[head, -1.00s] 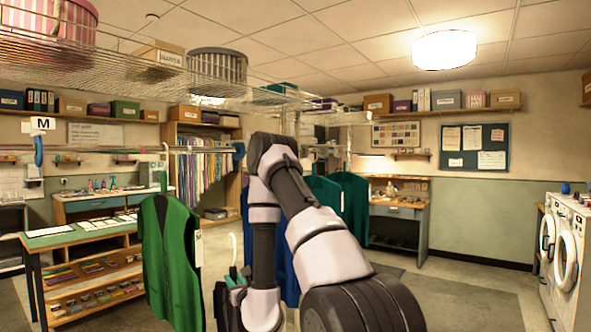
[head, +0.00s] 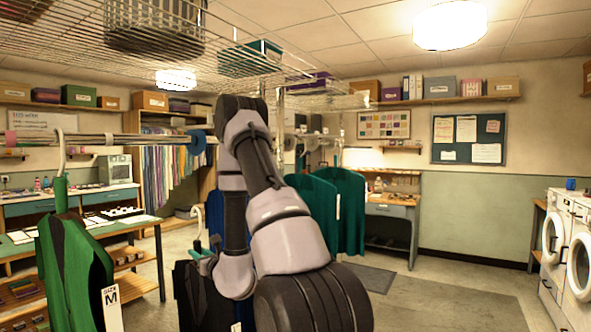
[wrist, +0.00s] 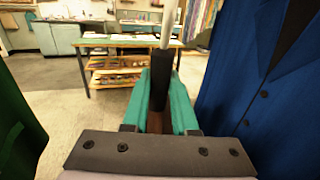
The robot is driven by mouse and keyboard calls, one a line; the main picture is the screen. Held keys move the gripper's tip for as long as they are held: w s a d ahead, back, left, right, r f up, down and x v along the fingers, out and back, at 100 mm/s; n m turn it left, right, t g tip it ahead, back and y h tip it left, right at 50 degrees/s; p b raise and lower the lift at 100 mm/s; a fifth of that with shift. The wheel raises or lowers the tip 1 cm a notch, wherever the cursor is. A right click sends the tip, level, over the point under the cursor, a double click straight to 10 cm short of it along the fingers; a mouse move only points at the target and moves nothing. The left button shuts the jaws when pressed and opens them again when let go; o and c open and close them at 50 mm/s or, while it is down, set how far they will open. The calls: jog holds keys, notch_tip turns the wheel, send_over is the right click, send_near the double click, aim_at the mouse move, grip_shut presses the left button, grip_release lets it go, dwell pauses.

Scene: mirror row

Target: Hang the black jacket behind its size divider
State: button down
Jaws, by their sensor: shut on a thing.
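The black jacket (head: 197,298) hangs from my gripper at the lower middle of the head view, partly hidden by my arm. My gripper (head: 206,258) is shut on the hanger's dark neck, which shows between teal fingers in the wrist view (wrist: 159,85). The hanger's white hook (head: 198,225) sticks up free, below the rail (head: 100,138). I cannot read a size on either.
A blue jacket (wrist: 255,90) hangs close on the right in the wrist view. Teal jackets (head: 340,210) hang further right. A wire shelf (head: 100,35) runs above the rail.

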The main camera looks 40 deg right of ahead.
jog(key=s+d+r+n+y, duration=0.1)
jog(key=s+d+r+y, duration=0.1)
jog(key=d+r, duration=0.55)
jog(key=s+d+r+n+y, duration=0.2)
jog(key=d+r, duration=0.4)
jog(key=r, duration=0.3)
jog(key=s+d+r+g, duration=0.1)
jog(key=s+d+r, duration=0.35)
jog(key=s, duration=0.45)
jog(key=s+d+r, duration=0.4)
jog(key=s+r, duration=0.2)
jog(key=s, duration=0.2)
jog(key=a+f+x, duration=0.1)
jog(key=x, duration=1.4)
jog(key=a+f+x, duration=0.1)
jog(key=f+x, duration=0.1)
jog(key=x, duration=1.2)
jog(key=shift+a+f+y, duration=0.15)
jog(key=shift+f+y, duration=0.05)
jog(key=shift+y, duration=0.1)
grip_release()
